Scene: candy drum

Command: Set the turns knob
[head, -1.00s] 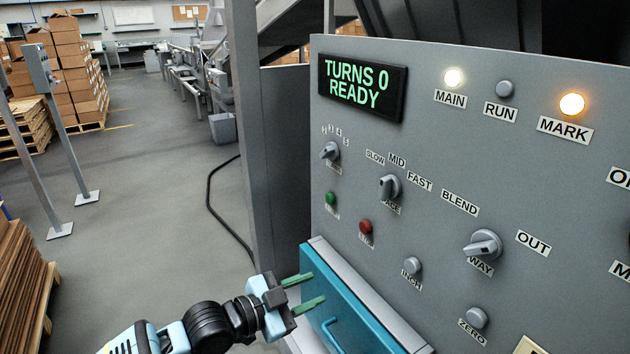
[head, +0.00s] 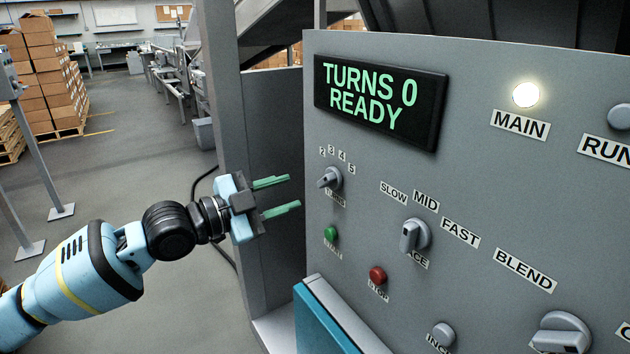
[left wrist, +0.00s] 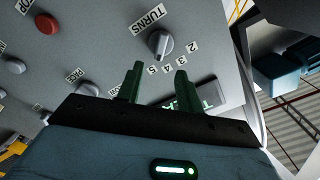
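The turns knob (head: 329,178) is a small grey knob with a pointer on the left part of the grey panel. Labels 2, 3, 4 and 5 arc above it, and the display (head: 380,103) reads "TURNS 0 READY". My left gripper (head: 289,195) is open and empty, just left of the knob and apart from it, its green fingers pointing toward the panel. In the left wrist view the turns knob (left wrist: 160,43) lies beyond and between the open fingertips (left wrist: 160,70). My right gripper is in neither view.
Below the knob are a green button (head: 330,233) and a red button (head: 377,275). The pace knob (head: 414,236) is to the right, under SLOW, MID and FAST. A teal part (head: 320,318) juts out below the panel. Open floor lies to the left.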

